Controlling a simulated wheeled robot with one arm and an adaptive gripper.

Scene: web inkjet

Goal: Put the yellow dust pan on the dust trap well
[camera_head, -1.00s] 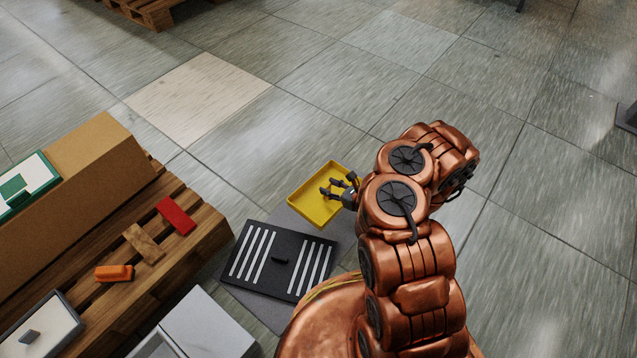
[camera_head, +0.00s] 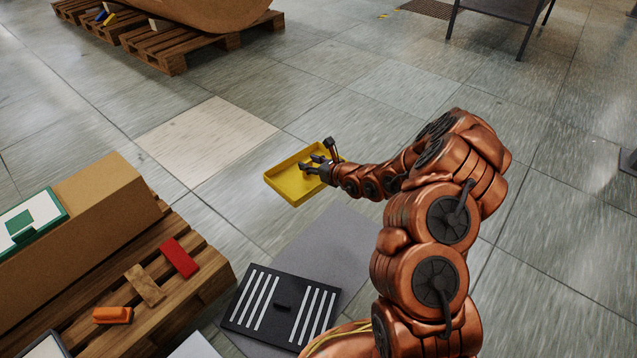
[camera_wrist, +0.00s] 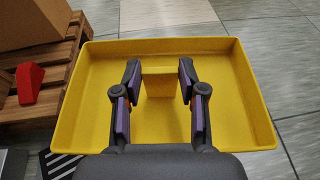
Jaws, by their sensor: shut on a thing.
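The yellow dust pan (camera_head: 290,185) is a shallow open tray held by my gripper (camera_head: 316,164). In the wrist view the yellow dust pan (camera_wrist: 238,100) fills the middle, and my gripper's two fingers (camera_wrist: 159,85) are shut on a yellow block-shaped grip inside it. The dust pan appears raised above the floor in the head view. The dust trap well seems to be the black plate with white slots and a small black handle (camera_head: 249,307), on a grey mat. It lies below the pan, nearer the camera; a striped corner of it (camera_wrist: 62,165) shows at lower left in the wrist view.
A wooden pallet (camera_head: 205,262) at left carries a cardboard box (camera_head: 95,210), a red wedge (camera_head: 179,257), a wooden block (camera_head: 145,285) and an orange piece (camera_head: 112,315). The grey mat (camera_head: 325,245) behind the black plate is bare. Open tiled floor surrounds the pan.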

